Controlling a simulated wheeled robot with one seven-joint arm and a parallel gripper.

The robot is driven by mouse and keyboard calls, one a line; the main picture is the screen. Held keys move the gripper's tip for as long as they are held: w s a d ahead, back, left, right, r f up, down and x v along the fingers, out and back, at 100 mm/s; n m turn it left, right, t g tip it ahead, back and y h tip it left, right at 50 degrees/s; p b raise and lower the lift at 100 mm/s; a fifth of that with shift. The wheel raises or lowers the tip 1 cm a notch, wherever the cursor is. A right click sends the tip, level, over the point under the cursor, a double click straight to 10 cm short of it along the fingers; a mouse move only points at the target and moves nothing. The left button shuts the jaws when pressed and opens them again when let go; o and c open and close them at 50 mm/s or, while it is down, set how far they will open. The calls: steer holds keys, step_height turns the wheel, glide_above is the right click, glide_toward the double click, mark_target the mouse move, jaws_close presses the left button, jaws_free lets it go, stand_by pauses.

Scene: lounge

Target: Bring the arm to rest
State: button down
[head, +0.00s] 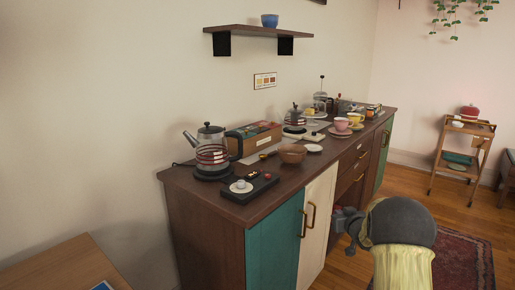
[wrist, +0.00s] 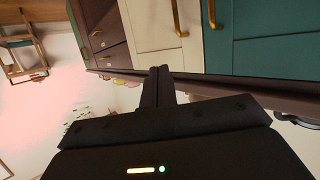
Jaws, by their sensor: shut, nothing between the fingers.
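My gripper (wrist: 160,72) is shut and empty in the wrist view, its dark fingers pressed together. In the head view my arm is at the lower right, beside the front of the sideboard (head: 205,222). In the wrist view the cabinet fronts (wrist: 255,54) show beyond the fingers, turned over, with a cream door and a teal door. I cannot tell the exact gap between the gripper and the doors.
Brass handles (head: 311,215) stick out from the doors. A wooden trolley (head: 463,155) stands at the back right. Open floor lies before it.

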steer(key=s+a+f+m+g, duration=0.1)
steer(key=s+a+g, duration=0.35)
steer(key=s, duration=0.95)
steer(key=s+a+f+g+h+p, duration=0.1)
steer(key=s+a+g, duration=0.3)
steer(key=s, duration=1)
steer(key=s+a+f+m+g, duration=0.1)
steer(key=s+a+g, duration=0.3)
steer(key=s, duration=0.9)
step_height(320, 180, up, 32)
steer(key=p, duration=3.2)
steer(key=shift+a+t, duration=0.35)
steer(key=shift+a, duration=0.1)
steer(key=shift+f, duration=0.15)
